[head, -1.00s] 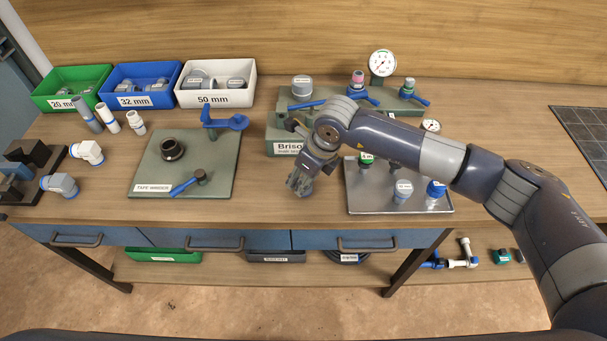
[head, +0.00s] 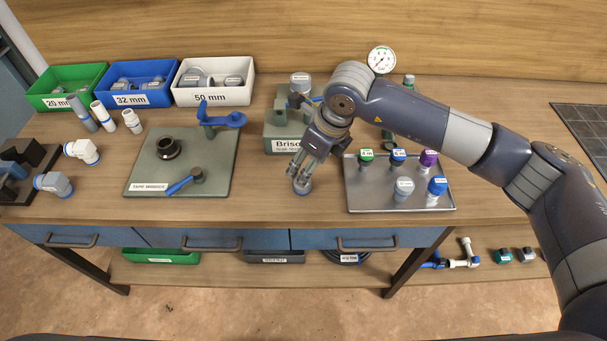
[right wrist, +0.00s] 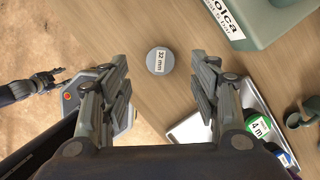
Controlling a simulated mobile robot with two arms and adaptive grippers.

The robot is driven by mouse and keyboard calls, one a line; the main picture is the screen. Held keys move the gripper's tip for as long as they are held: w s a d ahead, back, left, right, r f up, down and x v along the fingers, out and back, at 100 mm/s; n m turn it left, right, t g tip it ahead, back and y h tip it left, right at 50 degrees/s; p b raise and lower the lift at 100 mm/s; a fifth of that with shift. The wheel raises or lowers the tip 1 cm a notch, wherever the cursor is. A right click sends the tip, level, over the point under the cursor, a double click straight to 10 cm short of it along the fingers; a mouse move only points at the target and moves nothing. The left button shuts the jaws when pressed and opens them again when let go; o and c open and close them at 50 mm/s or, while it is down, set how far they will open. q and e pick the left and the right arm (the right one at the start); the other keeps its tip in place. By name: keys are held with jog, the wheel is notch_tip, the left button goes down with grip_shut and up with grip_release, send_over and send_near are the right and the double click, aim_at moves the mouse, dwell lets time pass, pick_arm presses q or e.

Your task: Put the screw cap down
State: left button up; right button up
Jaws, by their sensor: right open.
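The screw cap (right wrist: 159,61) is a round grey cap with a white "32 mm" label facing up. In the right wrist view it appears to rest on the wooden tabletop, between the spread fingertips, with visible gaps on both sides. In the head view the cap (head: 303,188) shows just under the fingertips, near the table's front edge, left of the metal tray. My right gripper (right wrist: 160,72) is open around the cap; it also shows in the head view (head: 300,178). My left gripper (right wrist: 50,82) appears small at the left of the wrist view, over the floor, its jaws unclear.
The metal tray (head: 372,201) with several labelled caps stands right of the gripper. The green Brisolca stand (head: 284,131) is behind it. The tape winder board (head: 215,172) lies left, with bare tabletop between. Bins (head: 214,97) stand at the back left.

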jog(key=b+v, duration=0.1)
jog(key=v, duration=0.5)
dwell(0.4)
